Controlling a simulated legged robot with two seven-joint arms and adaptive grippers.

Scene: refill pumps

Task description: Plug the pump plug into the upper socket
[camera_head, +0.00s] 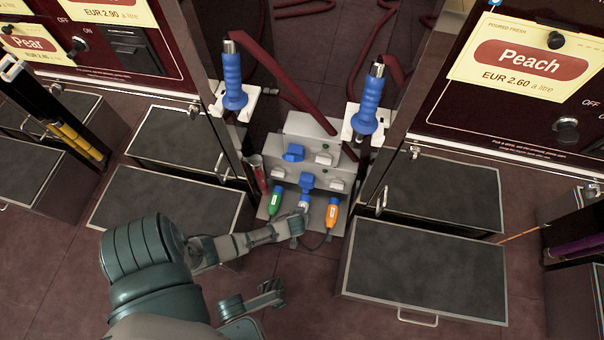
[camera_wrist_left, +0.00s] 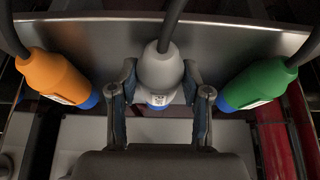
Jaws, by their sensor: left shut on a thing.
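A pale grey plug with a blue end (camera_wrist_left: 160,68) sits between the fingers of my left gripper (camera_wrist_left: 159,92), which is shut on it. A black cable runs from its back. In the head view my left gripper (camera_head: 297,223) is at the front of the grey socket unit, and the plug (camera_head: 304,201) shows small there, partly hidden. A green plug (camera_head: 276,199) and an orange plug (camera_head: 332,213) stand on either side of it. The upper blue socket (camera_head: 293,153) is above and left of the lower blue socket (camera_head: 307,181). My right gripper (camera_head: 270,291) is low in view, its fingers unclear.
The grey socket unit (camera_head: 311,126) stands between two cabinets. Two blue pump handles (camera_head: 234,82) (camera_head: 368,102) rise beside it with dark red hoses. Dark trays (camera_head: 424,262) flank the gap. In the wrist view the orange (camera_wrist_left: 54,76) and green (camera_wrist_left: 256,84) plugs are close beside the fingers.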

